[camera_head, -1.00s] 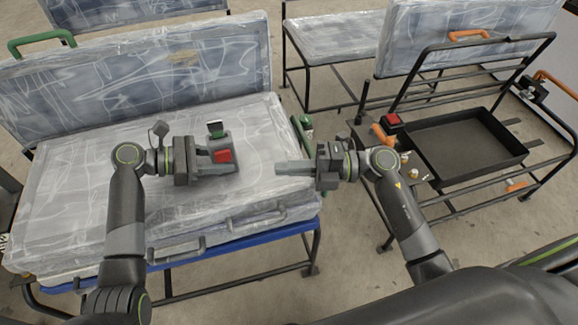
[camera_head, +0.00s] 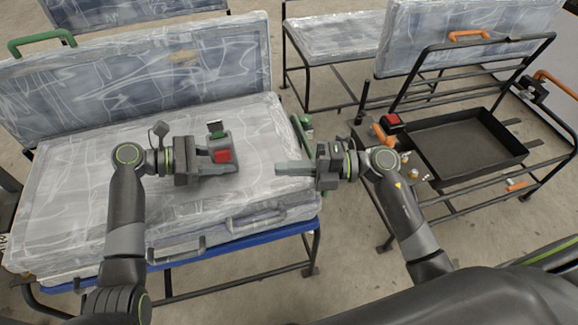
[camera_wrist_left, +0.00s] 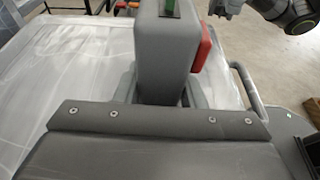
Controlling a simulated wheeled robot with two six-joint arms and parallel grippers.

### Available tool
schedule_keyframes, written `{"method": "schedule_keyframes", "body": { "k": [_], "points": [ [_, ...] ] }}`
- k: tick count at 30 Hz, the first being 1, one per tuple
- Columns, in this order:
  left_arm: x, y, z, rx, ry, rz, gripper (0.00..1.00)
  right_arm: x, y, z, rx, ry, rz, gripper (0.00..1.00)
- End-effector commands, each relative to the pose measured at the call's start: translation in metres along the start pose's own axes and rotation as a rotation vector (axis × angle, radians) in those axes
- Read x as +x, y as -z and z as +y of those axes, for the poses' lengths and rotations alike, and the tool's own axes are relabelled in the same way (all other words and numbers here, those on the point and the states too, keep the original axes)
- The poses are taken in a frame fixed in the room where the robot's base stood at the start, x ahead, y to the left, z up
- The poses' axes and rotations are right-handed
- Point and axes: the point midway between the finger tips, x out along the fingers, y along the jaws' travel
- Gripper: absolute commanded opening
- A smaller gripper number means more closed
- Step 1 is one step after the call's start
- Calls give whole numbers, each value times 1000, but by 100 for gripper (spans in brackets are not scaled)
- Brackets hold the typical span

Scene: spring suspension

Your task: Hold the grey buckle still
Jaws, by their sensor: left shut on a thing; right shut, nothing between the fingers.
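The grey buckle (camera_head: 218,143) with a red button and a green part on top stands on the wrapped seat cushion at the left. In the left wrist view the grey buckle (camera_wrist_left: 166,50) rises upright between the fingers, with the red button on its right side. My left gripper (camera_head: 222,168) is shut on the buckle from the left; its fingertips are partly hidden by the buckle. My right gripper (camera_head: 278,170) is shut and empty, to the right of the buckle and apart from it, above the cushion's right edge.
The plastic-wrapped seat cushion (camera_head: 85,190) lies on a blue-edged frame. A black tray (camera_head: 470,175) sits on a metal rack at the right, with a red-topped part (camera_head: 391,122) beside it. A gap with bare floor separates the seat and rack.

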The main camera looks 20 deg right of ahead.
Motion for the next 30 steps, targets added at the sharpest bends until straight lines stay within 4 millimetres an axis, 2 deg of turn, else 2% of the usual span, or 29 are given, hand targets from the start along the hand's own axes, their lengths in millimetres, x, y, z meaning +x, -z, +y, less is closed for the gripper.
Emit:
{"method": "schedule_keyframes", "body": {
  "k": [7,8,13,23,26,30],
  "points": [
    [0,0,0,0,0,0,9,0,0,0,0,0,0,0],
    [0,0,0,0,0,0,39,0,0,0,0,0,0,0],
    [0,0,0,0,0,0,61,0,0,0,0,0,0,0],
    [-3,0,0,0,-1,1,62,0,0,0,0,0,0,0],
    [-14,1,1,1,-2,3,62,0,0,0,0,0,0,0],
    [-41,1,1,1,-4,5,62,0,0,0,0,0,0,0]
  ]
}}
